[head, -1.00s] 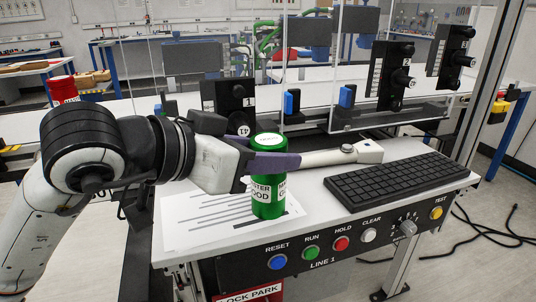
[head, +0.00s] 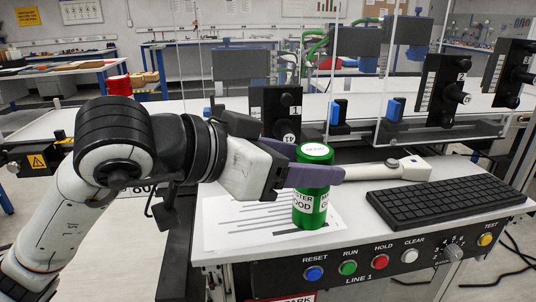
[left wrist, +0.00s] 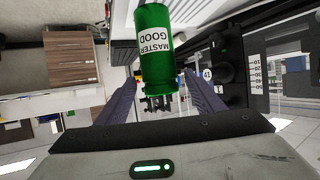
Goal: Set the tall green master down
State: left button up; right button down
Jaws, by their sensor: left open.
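The tall green master (head: 311,205) is a green cylinder with a white top label and a "MASTER GOOD" side label. In the head view it stands upright on the printed sheet on the desk. My left gripper (head: 308,175) reaches in from the left, with its purple fingers at the master's upper part. In the left wrist view the master (left wrist: 158,52) shows beyond and between the two spread fingers (left wrist: 160,92), with gaps beside it. The left gripper is open. My right gripper is not in view.
A black keyboard (head: 440,203) lies to the right of the master, with a white handheld tool (head: 395,168) behind it. The front panel (head: 400,262) has several coloured buttons. Black numbered units (head: 275,110) and clear guards stand behind. The printed sheet (head: 245,226) lies flat.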

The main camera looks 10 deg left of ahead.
pick_arm(q)
jog(key=v, duration=0.9)
jog(key=shift+s+a+r, duration=0.15)
jog(key=shift+s+a, duration=0.1)
